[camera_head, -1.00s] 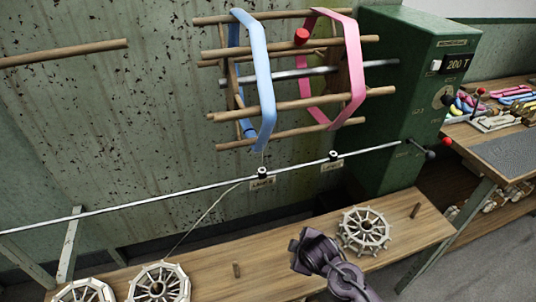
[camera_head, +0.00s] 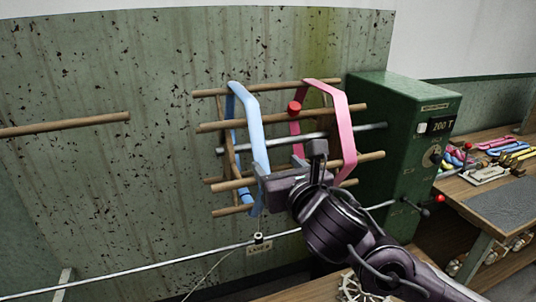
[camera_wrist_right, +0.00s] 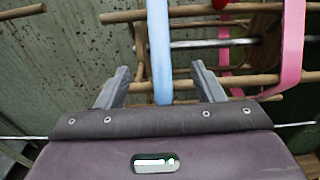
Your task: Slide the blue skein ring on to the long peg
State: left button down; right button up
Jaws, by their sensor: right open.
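The blue skein ring (camera_head: 252,122) hangs around the wooden bars of the reel, near its left end. My right gripper (camera_head: 288,163) is in front of the reel at the ring's lower part. In the right wrist view the blue skein ring (camera_wrist_right: 160,50) runs between the two open fingers (camera_wrist_right: 161,78), with a gap on either side. A long wooden peg (camera_head: 65,124) sticks out in front of the wall at the left, bare. My gripper and forearm hide part of the ring's lower end and the reel. My left gripper is out of view.
A pink ring (camera_head: 340,125) is on the same reel, right of the blue one. A red knob (camera_head: 294,108) is beside it. A green machine box (camera_head: 400,130) stands at the right. A metal rod (camera_head: 150,268) crosses below. Space between reel and peg is clear.

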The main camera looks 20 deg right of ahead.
aim_at(260, 146)
jog(key=w, duration=0.4)
jog(key=w+p, duration=0.1)
jog(key=w, duration=0.1)
jog(key=shift+a+f, duration=0.1)
jog(key=shift+f, duration=0.15)
jog(key=shift+w+a+f+b, duration=0.1)
jog(key=shift+w+f+b, duration=0.1)
jog(key=shift+w, duration=1.35)
jog(key=shift+w+f+b, duration=0.15)
jog(key=shift+w+f, duration=0.05)
jog(key=shift+w, duration=1.3)
jog(key=c, duration=1.3)
jog(key=shift+c, duration=0.2)
